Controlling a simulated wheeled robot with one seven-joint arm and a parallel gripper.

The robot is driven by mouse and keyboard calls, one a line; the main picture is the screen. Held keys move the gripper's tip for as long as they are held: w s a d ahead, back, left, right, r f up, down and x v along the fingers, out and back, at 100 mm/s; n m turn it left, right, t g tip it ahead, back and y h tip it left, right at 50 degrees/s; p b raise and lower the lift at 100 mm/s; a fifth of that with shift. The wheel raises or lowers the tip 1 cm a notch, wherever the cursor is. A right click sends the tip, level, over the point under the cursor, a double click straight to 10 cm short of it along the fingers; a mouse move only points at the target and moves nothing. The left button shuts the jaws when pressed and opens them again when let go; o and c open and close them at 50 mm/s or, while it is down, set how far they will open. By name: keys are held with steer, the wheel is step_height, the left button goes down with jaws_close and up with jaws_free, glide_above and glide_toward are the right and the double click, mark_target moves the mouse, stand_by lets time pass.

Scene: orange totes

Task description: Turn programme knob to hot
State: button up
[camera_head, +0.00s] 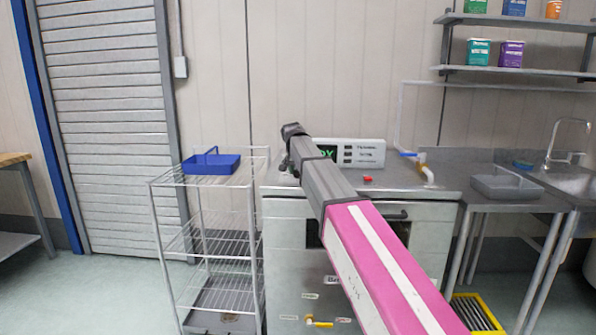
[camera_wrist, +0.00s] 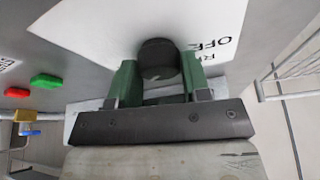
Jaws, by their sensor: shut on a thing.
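The programme knob (camera_wrist: 158,50) is a dark round knob on a white label plate in the wrist view. My gripper (camera_wrist: 159,70) has its two green fingers on either side of it and is shut on it. The label beside the knob reads "OFF", with part of another word next to it; the rest of the label is hidden or out of view. I cannot tell where the knob points. In the head view my arm reaches over the steel machine (camera_head: 432,243) and hides the knob.
A green button (camera_wrist: 46,81) and a red button (camera_wrist: 17,92) lie left of the knob. A display panel (camera_head: 366,153) stands at the machine's back. A wire rack (camera_head: 155,220) with a blue tray (camera_head: 211,164) stands left. A sink (camera_head: 575,154) is at right.

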steer(key=shift+m+h, duration=0.3)
steer(key=shift+m, duration=0.5)
steer(key=o, duration=0.9)
steer(key=shift+c, duration=0.2)
steer(key=v, duration=1)
steer(key=shift+r, duration=0.4)
steer(key=shift+s+a, duration=0.1)
steer(key=shift+a, duration=0.05)
